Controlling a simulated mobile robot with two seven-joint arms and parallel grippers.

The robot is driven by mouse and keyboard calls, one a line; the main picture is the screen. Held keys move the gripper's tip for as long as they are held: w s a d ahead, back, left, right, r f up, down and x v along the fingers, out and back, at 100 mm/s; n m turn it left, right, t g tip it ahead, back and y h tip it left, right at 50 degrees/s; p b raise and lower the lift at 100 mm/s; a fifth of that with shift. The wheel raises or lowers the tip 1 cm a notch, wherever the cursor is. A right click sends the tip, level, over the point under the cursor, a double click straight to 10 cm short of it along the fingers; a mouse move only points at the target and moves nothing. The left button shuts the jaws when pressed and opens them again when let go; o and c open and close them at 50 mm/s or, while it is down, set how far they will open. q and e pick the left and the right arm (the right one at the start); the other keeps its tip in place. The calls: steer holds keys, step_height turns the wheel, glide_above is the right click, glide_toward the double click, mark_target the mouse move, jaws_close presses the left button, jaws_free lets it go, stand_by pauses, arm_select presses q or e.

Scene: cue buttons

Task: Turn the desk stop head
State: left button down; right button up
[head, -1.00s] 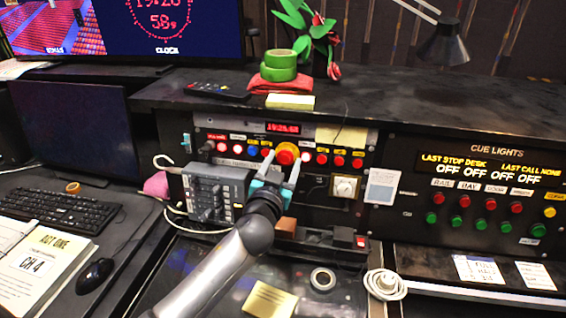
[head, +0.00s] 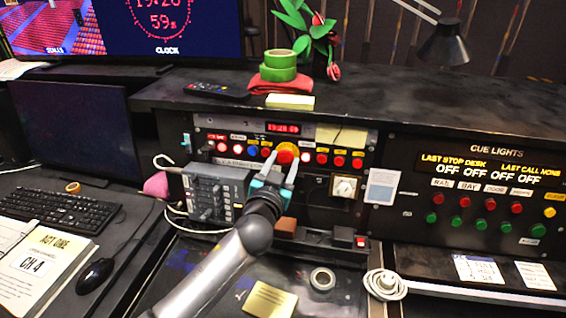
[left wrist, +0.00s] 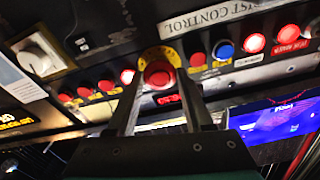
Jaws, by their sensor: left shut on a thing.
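The desk stop head is a large red mushroom button on a yellow collar (head: 290,146), in the middle of the desk panel's row of buttons. In the left wrist view the red head (left wrist: 158,75) shows between the two fingers. My left gripper (head: 285,157) reaches up to it from below, with one finger on each side, shut on the head. The fingers hide part of the head's sides, and its turn marks are too small to read.
Small lit buttons (head: 322,158) flank the head closely. A grey mixer box (head: 208,192) stands just left of my arm. A dial (head: 345,187) and the cue lights panel (head: 490,190) are to the right. Green tape rolls (head: 279,66) sit on the ledge above.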

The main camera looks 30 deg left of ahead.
arm_select(q)
steer(key=m+h+p, duration=0.1)
steer(key=m+p, duration=0.1)
steer(key=m, duration=0.3)
steer(key=shift+a+r+p, duration=0.1)
steer(key=shift+r+p, duration=0.05)
steer(key=shift+p, duration=0.2)
steer(key=shift+s+m+p, duration=0.1)
steer(key=shift+m+p, duration=0.3)
steer(key=shift+m, duration=0.4)
steer(key=shift+m+h+p, duration=0.3)
steer(key=shift+m+p, duration=0.15)
steer(key=shift+m, duration=0.35)
